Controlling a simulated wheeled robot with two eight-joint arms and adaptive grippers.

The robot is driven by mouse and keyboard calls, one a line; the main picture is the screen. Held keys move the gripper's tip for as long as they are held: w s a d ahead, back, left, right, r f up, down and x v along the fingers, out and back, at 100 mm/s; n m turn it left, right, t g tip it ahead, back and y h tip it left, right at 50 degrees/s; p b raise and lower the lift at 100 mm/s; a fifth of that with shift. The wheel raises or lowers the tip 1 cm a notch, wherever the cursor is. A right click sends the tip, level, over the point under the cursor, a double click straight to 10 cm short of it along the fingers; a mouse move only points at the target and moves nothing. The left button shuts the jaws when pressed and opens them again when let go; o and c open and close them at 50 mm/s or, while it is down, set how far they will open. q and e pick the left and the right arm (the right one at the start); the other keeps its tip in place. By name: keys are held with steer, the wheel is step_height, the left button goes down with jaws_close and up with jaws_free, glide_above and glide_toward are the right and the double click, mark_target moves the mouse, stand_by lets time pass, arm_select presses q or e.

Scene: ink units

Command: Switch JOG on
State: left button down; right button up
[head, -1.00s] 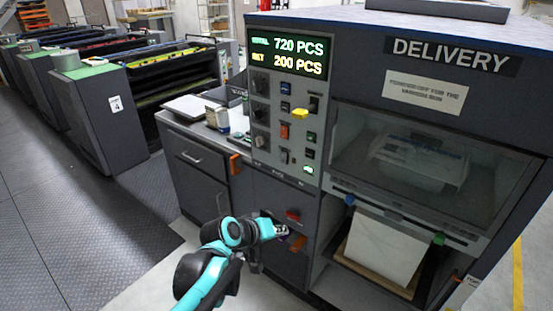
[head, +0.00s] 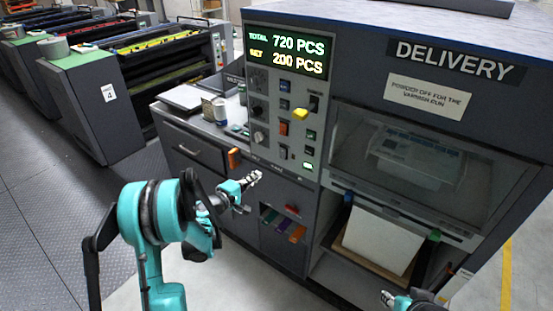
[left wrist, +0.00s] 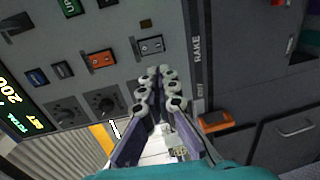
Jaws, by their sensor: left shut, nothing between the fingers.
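The grey control panel (head: 271,154) on the delivery unit carries several switches, knobs and buttons. An orange rocker (head: 283,128) sits mid-panel, with a dark rocker (head: 283,151) below it. In the left wrist view the orange rocker (left wrist: 101,60) and the silver-framed rocker (left wrist: 150,46) show ahead of my fingers. I cannot read which switch is labelled JOG. My left gripper (head: 254,178) is shut and empty, below the panel's lower edge in the head view; its fingertips (left wrist: 158,74) also show in the wrist view. My right gripper (head: 388,297) is only partly visible at the bottom edge.
A counter (head: 180,118) holds cans and a tray. A paper stack (head: 382,240) sits in the bay at right. Floor at left is free.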

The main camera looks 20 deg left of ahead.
stand_by(0.3)
arm_select(q)
steer(key=b, duration=0.3)
glide_toward(282, 159)
steer(key=x, duration=0.5)
steer(key=shift+w+r, duration=0.2)
steer(key=shift+x, duration=0.75)
steer(key=shift+r, duration=0.1)
steer(key=shift+w+d+f+b, duration=0.15)
steer(key=shift+w+f+b, duration=0.1)
steer(key=shift+w+b, duration=0.15)
steer(key=shift+r, duration=0.1)
steer(key=shift+s, duration=0.1)
